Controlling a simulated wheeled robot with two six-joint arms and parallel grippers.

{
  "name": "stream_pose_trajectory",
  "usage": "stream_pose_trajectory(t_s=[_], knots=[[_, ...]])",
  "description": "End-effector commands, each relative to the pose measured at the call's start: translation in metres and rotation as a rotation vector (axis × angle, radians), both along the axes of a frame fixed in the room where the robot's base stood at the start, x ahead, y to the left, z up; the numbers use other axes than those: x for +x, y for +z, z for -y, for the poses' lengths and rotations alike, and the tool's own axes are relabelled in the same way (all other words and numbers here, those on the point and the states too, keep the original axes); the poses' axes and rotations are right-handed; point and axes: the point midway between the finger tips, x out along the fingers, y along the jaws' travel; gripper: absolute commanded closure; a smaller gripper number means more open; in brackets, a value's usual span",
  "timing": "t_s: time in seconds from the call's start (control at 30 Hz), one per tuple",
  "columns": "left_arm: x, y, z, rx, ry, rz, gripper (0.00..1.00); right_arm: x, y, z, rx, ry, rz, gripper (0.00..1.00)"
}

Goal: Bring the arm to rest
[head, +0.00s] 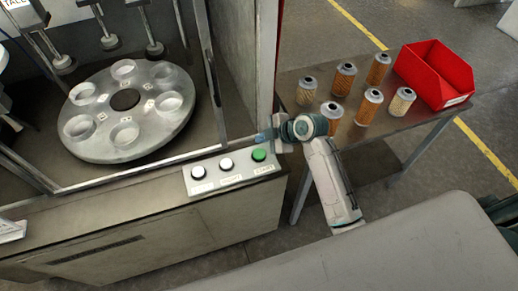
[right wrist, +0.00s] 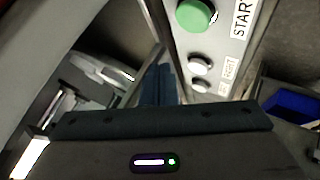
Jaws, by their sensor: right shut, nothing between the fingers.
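My right gripper (head: 263,136) is above the control panel (head: 232,170), close to the green button (head: 259,155), with its arm reaching in from the lower right. Its fingers (right wrist: 158,85) are together and hold nothing. The green button also shows at the top of the right wrist view (right wrist: 195,15), beside a START label. It looks apart from the fingertips there. My left gripper is in neither view.
The machine's round plate (head: 125,145) with several cups lies at left behind a frame. Several filter cartridges (head: 345,80) stand on the side table (head: 385,140) next to a red bin (head: 435,72). The wrist view shows a blue bin (right wrist: 290,106) at right.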

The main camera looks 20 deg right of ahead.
Motion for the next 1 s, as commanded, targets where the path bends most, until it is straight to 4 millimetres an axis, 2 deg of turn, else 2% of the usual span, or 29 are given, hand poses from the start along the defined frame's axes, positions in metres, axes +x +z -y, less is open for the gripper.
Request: stream_pose_trajectory(t_s=[0.77,0.87,0.97,1.0], knots=[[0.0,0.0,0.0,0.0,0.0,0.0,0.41,-0.004,-0.002,0.001,0.002,-0.014,-0.013,1.0],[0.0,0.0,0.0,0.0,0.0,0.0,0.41,-0.024,-0.011,0.006,0.006,-0.081,-0.071,1.0],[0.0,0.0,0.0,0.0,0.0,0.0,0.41,-0.063,-0.024,0.018,0.016,-0.224,-0.181,1.0],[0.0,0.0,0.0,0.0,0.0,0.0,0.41,-0.083,-0.029,0.023,0.021,-0.3,-0.232,1.0]])
